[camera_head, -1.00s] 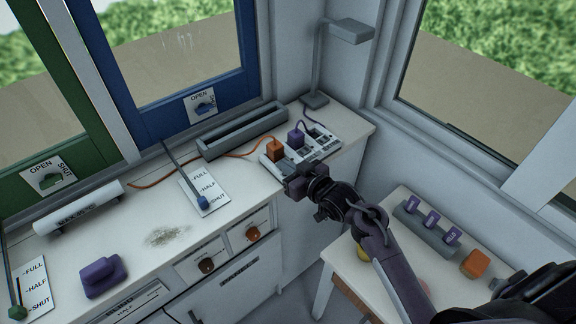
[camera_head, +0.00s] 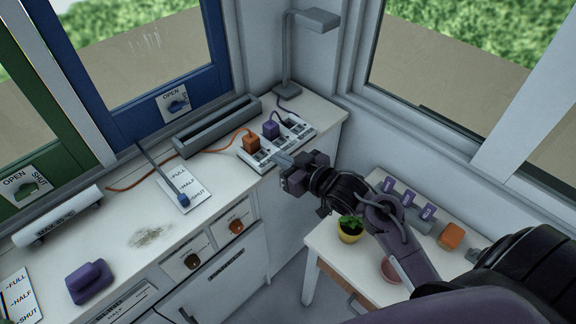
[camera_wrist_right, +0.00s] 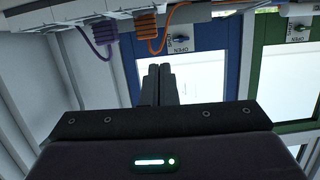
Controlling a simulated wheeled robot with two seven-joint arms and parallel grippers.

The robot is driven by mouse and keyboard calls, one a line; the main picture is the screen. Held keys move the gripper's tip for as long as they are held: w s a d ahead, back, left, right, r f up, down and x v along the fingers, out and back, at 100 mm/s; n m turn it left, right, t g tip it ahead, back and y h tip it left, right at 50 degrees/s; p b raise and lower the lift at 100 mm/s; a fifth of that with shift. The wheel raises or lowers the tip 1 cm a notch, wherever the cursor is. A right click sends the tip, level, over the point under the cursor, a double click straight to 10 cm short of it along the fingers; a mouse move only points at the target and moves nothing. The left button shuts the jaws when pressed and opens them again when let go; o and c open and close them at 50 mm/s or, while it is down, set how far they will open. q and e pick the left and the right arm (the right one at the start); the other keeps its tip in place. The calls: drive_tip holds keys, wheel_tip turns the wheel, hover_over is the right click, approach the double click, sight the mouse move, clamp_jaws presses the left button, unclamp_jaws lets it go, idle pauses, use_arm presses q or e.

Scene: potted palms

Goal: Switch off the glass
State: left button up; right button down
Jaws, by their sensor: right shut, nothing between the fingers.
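A white power strip (camera_head: 298,129) with switches lies on the counter near its right corner. An orange plug (camera_head: 251,143) and a purple plug (camera_head: 271,131) stand in it. The switch labels are too small to read. My right gripper (camera_head: 283,160) is shut and empty at the front edge of the strip, close to the orange plug; contact cannot be told. In the right wrist view its fingers (camera_wrist_right: 159,84) are together, with the orange plug (camera_wrist_right: 147,27) and purple plug (camera_wrist_right: 103,33) above them in the picture. My left gripper is out of view.
A grey lamp (camera_head: 286,85) stands behind the strip. A grey trough (camera_head: 217,127) and a blue-handled lever (camera_head: 183,199) are to its left. A low table (camera_head: 325,238) at right holds a potted plant (camera_head: 350,229), purple labelled pieces (camera_head: 408,198) and an orange block (camera_head: 451,236).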

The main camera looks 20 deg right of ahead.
drive_tip(key=shift+v, duration=1.15)
drive_tip(key=shift+a, duration=0.1)
